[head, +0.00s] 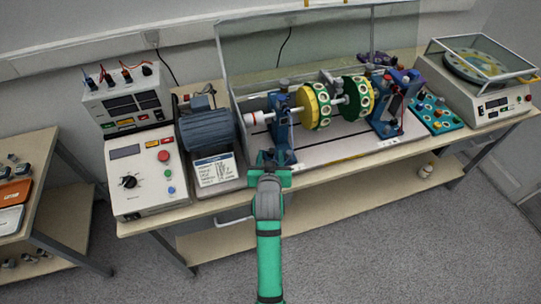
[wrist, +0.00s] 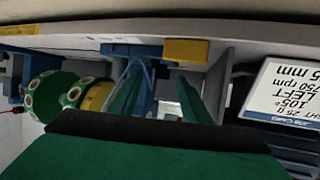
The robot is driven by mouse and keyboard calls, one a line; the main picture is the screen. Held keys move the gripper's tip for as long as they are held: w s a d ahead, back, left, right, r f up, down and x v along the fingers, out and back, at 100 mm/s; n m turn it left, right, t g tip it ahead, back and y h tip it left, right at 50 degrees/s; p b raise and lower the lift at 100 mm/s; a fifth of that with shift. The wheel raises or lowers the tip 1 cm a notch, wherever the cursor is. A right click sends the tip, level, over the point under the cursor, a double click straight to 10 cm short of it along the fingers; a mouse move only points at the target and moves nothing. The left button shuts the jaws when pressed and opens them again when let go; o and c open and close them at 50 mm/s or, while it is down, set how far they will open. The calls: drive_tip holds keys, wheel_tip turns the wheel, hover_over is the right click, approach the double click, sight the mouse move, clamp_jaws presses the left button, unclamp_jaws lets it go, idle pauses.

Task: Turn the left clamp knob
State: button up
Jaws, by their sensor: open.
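The left blue bearing stand (head: 281,130) holds the near end of the shaft with the yellow and green discs. A small dark knob (head: 284,83) sits on top of this stand and looks like the left clamp knob. My green gripper (head: 269,158) is low in front of the stand, well below the knob. In the wrist view, which is upside down, my gripper (wrist: 158,98) has its two green fingers apart with nothing seen held between them. The blue stand (wrist: 143,90) shows beside and behind the left finger. I cannot make out the knob there.
The motor (head: 207,132) and a job card (head: 215,170) are left of my gripper; the card also shows in the wrist view (wrist: 288,95). The right blue stand (head: 388,110) and a clear guard (head: 255,50) surround the rotor. A yellow block (wrist: 186,50) shows near the fingers.

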drive_tip(key=shift+w+f, duration=0.2)
drive_tip(key=shift+w, duration=0.25)
drive_tip(key=c, duration=1)
drive_tip(key=shift+c, duration=0.2)
drive_tip(key=shift+d+n+g+y, duration=0.2)
drive_tip(key=shift+d+n+y, duration=0.05)
drive_tip(key=shift+n+y, duration=0.8)
drive_tip(key=shift+d+n+g+y, duration=0.25)
drive_tip(key=shift+n+y, duration=0.6)
drive_tip(key=shift+y, duration=0.3)
drive_tip(key=shift+w+d+n+g+y, duration=0.1)
drive_tip(key=shift+n+g+y, duration=0.15)
drive_tip(key=shift+n+y, duration=0.35)
drive_tip(key=shift+w+d+n+g+y, duration=0.1)
drive_tip(key=shift+n+g+y, duration=0.1)
drive_tip(key=shift+n+y, duration=0.35)
drive_tip(key=shift+s+y, duration=0.1)
drive_tip(key=shift+y, duration=0.15)
